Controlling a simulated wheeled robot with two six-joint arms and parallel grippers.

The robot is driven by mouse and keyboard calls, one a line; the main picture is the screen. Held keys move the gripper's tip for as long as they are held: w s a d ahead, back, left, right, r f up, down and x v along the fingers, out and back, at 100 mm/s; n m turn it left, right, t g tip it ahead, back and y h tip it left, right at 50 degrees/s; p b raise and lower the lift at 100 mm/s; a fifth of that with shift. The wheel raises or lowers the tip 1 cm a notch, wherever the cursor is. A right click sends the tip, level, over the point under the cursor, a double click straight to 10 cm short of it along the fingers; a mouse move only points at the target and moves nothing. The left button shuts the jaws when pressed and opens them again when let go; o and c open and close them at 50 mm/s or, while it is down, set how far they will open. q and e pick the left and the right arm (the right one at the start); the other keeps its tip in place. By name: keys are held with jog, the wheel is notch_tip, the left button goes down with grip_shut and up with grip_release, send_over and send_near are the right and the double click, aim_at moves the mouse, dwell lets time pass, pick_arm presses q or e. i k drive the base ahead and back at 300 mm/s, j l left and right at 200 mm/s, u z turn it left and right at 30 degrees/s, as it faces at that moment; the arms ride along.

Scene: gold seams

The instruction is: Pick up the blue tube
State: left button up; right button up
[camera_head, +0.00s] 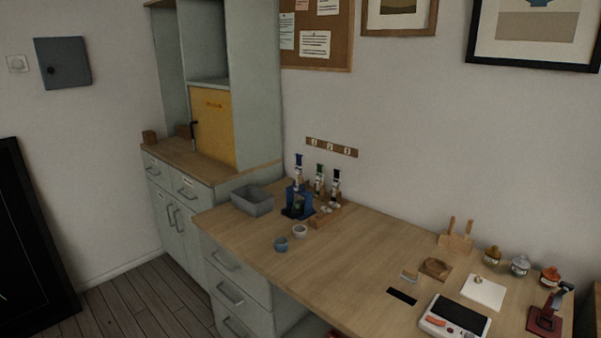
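A slim tube with a blue top (298,170) stands upright at the back left of the wooden desk (350,255). Its lower part is at a dark blue stand (297,202); whether it sits in the stand or behind it I cannot tell. To its right stand a similar tube with a green top (319,178) and one with a dark top (336,184), at a wooden rack (322,219). Neither of my grippers is in view.
A grey bin (252,200) stands left of the tubes. A blue cup (281,244) and a white cup (299,231) stand in front. The desk's middle is clear.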

aim_at(299, 170)
jog(key=i+j+z, duration=0.1)
jog(key=i+j, duration=0.15)
jog(key=i+j+z, duration=0.1)
jog(key=i+j, duration=0.15)
jog(key=j, duration=0.15)
jog(key=i+j+z, duration=0.1)
jog(key=j, duration=0.25)
jog(key=i+j+z, duration=0.1)
jog(key=i+j, duration=0.2)
jog(key=i+j+z, duration=0.1)
jog(key=j, duration=0.35)
jog(key=i, duration=0.1)
